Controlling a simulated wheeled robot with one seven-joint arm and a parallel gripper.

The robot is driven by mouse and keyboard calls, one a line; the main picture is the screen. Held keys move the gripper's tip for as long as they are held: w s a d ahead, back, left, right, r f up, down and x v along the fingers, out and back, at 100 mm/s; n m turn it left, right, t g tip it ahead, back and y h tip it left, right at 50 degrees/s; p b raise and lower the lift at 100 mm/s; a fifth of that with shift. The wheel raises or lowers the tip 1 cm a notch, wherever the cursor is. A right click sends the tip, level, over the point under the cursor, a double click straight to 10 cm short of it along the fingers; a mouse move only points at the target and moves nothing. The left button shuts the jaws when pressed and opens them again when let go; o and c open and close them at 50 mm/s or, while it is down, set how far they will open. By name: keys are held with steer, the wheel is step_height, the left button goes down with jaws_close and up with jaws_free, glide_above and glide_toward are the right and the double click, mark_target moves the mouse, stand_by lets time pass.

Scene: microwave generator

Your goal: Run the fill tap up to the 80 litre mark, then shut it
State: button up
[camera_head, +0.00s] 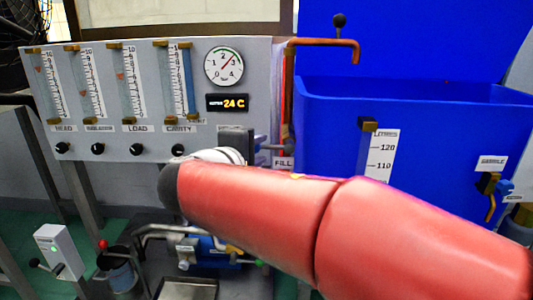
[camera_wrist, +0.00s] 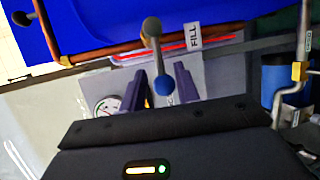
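The fill tap's grey lever with a blue ball knob (camera_wrist: 163,87) shows in the wrist view, below the white FILL label (camera_wrist: 194,36). My gripper (camera_wrist: 163,84) is open, with its purple fingers on either side of the knob and gaps visible. Whether it touches the lever I cannot tell. In the head view the FILL label (camera_head: 283,162) sits beside the copper fill pipe (camera_head: 288,95), whose spout hangs over the blue tank (camera_head: 420,105). The tank's level scale (camera_head: 382,155) shows 120 and 110; my red arm hides the lower marks, including 80. I see no water level.
A grey panel (camera_head: 90,85) with several flow tubes, a round pressure gauge (camera_head: 223,67) and a 24 C display (camera_head: 228,103) stands left of the tank. A GARBLE-like labelled small tap (camera_head: 488,185) is on the tank's right. Pipework and a bucket (camera_head: 120,275) are below.

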mark_target(265, 148)
steer(key=x, duration=0.6)
steer(key=shift+s, duration=0.1)
jaws_close()
